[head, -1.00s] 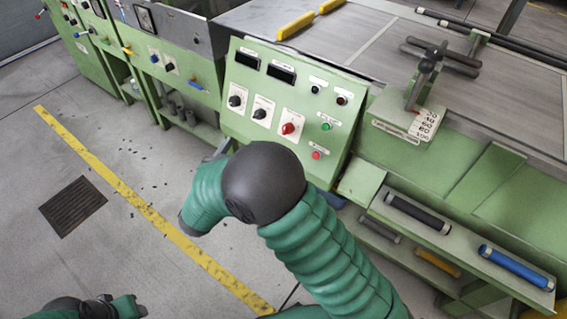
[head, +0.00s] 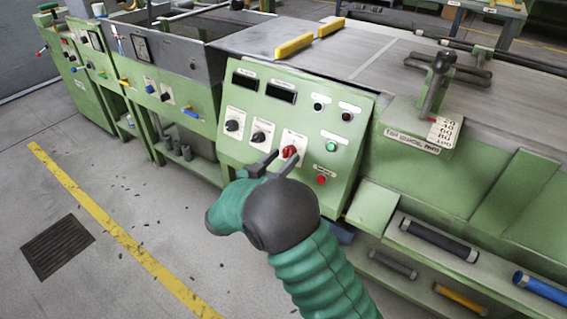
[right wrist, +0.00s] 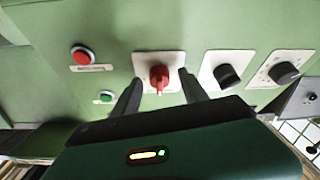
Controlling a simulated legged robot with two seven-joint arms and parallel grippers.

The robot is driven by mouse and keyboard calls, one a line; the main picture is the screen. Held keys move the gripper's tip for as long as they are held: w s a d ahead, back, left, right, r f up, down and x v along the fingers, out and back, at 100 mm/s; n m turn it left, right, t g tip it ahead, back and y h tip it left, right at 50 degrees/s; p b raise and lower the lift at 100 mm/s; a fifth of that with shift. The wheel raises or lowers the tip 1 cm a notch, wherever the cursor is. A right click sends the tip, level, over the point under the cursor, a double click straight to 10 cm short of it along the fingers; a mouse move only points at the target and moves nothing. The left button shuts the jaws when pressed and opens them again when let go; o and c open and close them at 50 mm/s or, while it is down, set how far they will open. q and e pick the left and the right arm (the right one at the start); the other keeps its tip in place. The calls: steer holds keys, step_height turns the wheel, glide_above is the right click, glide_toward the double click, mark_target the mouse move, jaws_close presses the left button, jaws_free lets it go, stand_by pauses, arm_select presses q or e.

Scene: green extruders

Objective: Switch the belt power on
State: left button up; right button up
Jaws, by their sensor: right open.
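The green control panel (head: 262,150) stands ahead, with a red rotary switch (head: 289,152) on a white plate at its lower middle. The red switch also shows in the right wrist view (right wrist: 159,77), its pointer towards the bottom of that picture. My right gripper (head: 276,158) is in front of the panel, its two dark fingers apart. In the right wrist view the fingers (right wrist: 158,80) stand on either side of the red switch, and I cannot tell whether they touch it. The plate's label is too small to read. My left gripper is not in view.
Two black knobs (head: 232,126) (head: 258,138) sit left of the red switch. A green button (head: 331,146) and a red button (head: 321,180) sit to its right. A lever (head: 437,80) with a number scale stands further right. Coloured rollers (head: 438,240) lie on the shelf below.

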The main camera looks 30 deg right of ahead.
steer(key=shift+w+d, duration=0.2)
steer(key=shift+d, duration=0.4)
steer(key=shift+a, duration=0.15)
steer(key=shift+a+r, duration=0.1)
steer(key=shift+c, duration=0.9)
jaws_close()
